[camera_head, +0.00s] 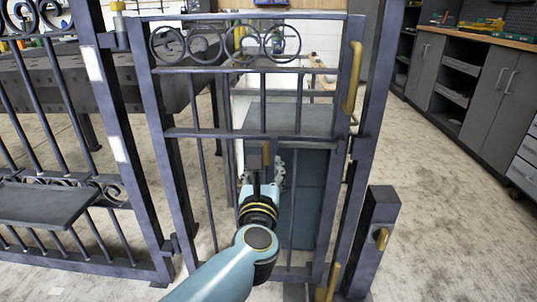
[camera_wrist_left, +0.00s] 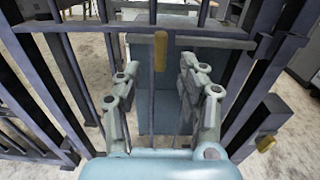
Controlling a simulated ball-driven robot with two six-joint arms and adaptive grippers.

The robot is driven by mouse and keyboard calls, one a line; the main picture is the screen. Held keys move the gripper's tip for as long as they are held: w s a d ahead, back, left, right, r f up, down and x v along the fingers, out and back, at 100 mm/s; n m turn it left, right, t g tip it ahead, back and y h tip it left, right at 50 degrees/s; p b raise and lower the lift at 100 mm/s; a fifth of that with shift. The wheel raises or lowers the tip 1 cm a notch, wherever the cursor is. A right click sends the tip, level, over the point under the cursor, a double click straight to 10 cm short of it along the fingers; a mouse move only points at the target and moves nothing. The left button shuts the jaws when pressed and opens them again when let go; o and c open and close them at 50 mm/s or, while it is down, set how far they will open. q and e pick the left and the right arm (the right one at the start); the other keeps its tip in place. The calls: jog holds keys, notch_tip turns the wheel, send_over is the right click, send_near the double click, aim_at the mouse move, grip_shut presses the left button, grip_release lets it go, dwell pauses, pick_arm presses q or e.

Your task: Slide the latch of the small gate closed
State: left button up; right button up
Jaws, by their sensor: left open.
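The small gate (camera_head: 249,133) is dark blue-grey metal, with scroll rings along its top and vertical bars below. A short upright brass piece, perhaps the latch knob (camera_head: 266,153), is at its middle rail; it also shows in the left wrist view (camera_wrist_left: 160,50). My left gripper (camera_head: 263,168) is in front of the gate, just below this piece. In the left wrist view its two fingers (camera_wrist_left: 160,67) are spread apart, with the brass piece beyond and between their tips. I cannot tell whether they touch it. My right gripper is not in view.
A long brass handle (camera_head: 353,78) is on the gate's right upright. A short dark post (camera_head: 378,215) with a brass knob stands at the right. Fence panels with a shelf (camera_head: 50,203) stand at the left. Floor at the right is clear before grey cabinets (camera_head: 487,95).

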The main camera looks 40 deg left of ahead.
aim_at(267, 154)
pick_arm(q)
jog(key=x, duration=0.8)
grip_shut()
jog(key=shift+d, duration=0.1)
